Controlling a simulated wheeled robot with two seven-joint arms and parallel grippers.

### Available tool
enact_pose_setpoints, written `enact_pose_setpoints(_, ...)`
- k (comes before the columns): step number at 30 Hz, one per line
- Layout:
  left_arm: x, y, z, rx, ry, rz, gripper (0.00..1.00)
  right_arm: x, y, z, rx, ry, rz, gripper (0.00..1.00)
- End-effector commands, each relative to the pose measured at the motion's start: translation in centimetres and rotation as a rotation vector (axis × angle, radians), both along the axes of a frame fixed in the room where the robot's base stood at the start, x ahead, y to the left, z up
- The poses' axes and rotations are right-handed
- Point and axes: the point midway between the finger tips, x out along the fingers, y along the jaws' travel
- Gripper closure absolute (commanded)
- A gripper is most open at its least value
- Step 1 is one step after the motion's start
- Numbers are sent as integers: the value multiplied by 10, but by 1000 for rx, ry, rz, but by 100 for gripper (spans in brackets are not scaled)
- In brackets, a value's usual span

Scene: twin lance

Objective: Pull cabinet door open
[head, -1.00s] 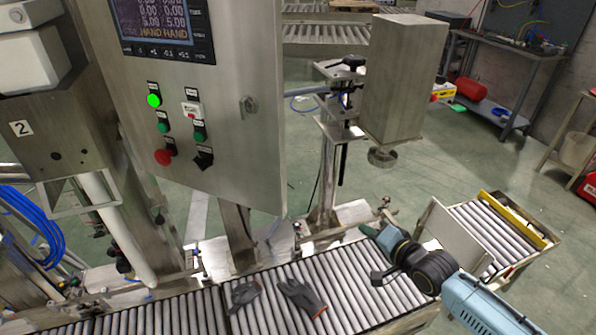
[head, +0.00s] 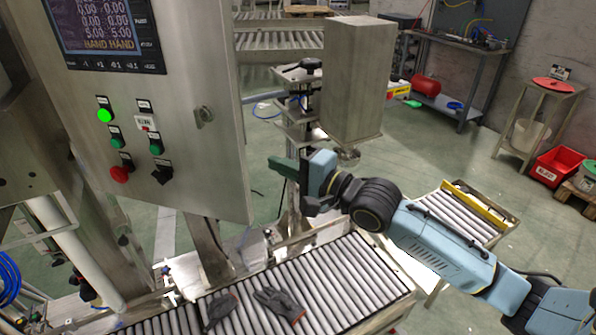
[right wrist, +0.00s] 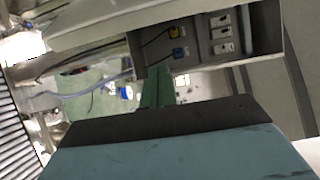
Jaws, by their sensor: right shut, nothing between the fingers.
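The grey steel control cabinet (head: 180,120) fills the left of the head view. Its front carries a screen, buttons and a small latch (head: 204,116) near the right edge. I see no clear contact with the cabinet. In the right wrist view the green fingers (right wrist: 156,88) are together, below a grey panel (right wrist: 218,38) with sockets and a blue and a yellow plug. My left gripper is not in view.
A roller conveyor (head: 330,285) runs below, with dark gloves (head: 278,303) on it. A steel box-shaped column (head: 352,80) hangs behind my right gripper. A second roller section (head: 455,215) is at the right, behind my right arm. Open green floor lies beyond.

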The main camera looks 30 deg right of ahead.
Motion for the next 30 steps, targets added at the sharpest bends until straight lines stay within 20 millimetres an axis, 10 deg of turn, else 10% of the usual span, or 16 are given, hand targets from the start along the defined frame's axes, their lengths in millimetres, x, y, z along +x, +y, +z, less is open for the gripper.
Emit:
enact_pose_setpoints(6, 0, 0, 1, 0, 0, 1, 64, 30, 17, 1, 0, -1, 0, 100)
enact_pose_setpoints(30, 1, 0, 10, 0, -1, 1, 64, -3, 44, 0, 0, 1, 0, 100)
